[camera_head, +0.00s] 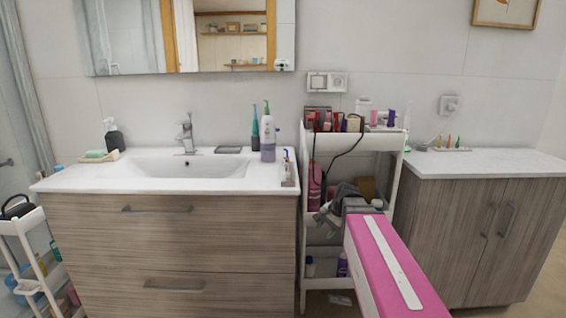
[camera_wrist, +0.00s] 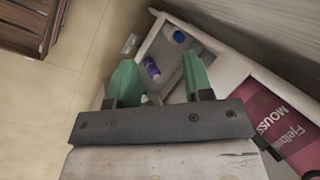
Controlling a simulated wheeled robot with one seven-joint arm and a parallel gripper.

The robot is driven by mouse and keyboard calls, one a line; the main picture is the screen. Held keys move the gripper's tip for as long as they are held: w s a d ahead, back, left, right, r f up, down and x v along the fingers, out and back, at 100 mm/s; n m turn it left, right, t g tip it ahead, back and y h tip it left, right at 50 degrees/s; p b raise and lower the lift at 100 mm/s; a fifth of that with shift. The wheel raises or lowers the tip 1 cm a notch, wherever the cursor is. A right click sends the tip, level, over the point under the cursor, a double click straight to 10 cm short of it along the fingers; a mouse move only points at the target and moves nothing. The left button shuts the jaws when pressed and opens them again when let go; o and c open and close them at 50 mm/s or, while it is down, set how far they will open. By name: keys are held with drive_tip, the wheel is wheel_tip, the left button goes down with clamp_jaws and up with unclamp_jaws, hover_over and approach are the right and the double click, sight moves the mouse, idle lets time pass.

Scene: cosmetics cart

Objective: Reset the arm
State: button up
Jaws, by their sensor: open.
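My gripper (camera_wrist: 162,82) shows in the wrist view with its two green fingers spread wide and nothing held between them. It points down past the edge of a white cart (camera_head: 302,240), whose lower shelf lies beyond the fingertips. In the head view my gripper (camera_head: 326,217) is at the cart's middle level, partly hidden by my own arm, which reaches in from the lower right. A pink mousse container (camera_wrist: 282,125) stands close to the right of the gripper in the wrist view. It also shows at the left of the cart's middle shelf (camera_head: 315,188).
A purple bottle (camera_wrist: 152,68) and a blue-capped bottle (camera_wrist: 178,37) are on the lower shelf. Several cosmetics crowd the cart's top. The sink cabinet (camera_head: 170,240) stands left and a wooden cabinet (camera_head: 480,230) right. Open floor (camera_wrist: 50,105) shows left in the wrist view.

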drive_tip(key=s+d+f+n+g+h, duration=0.1)
drive_tip(key=s+f+n+h, duration=0.3)
drive_tip(key=s+f+n, duration=0.4)
drive_tip(key=shift+s+d+f+g, duration=0.3)
drive_tip(key=shift+s+d+f, duration=0.55)
drive_tip(key=shift+s+f, duration=1.4)
drive_tip(key=shift+w+f, duration=0.45)
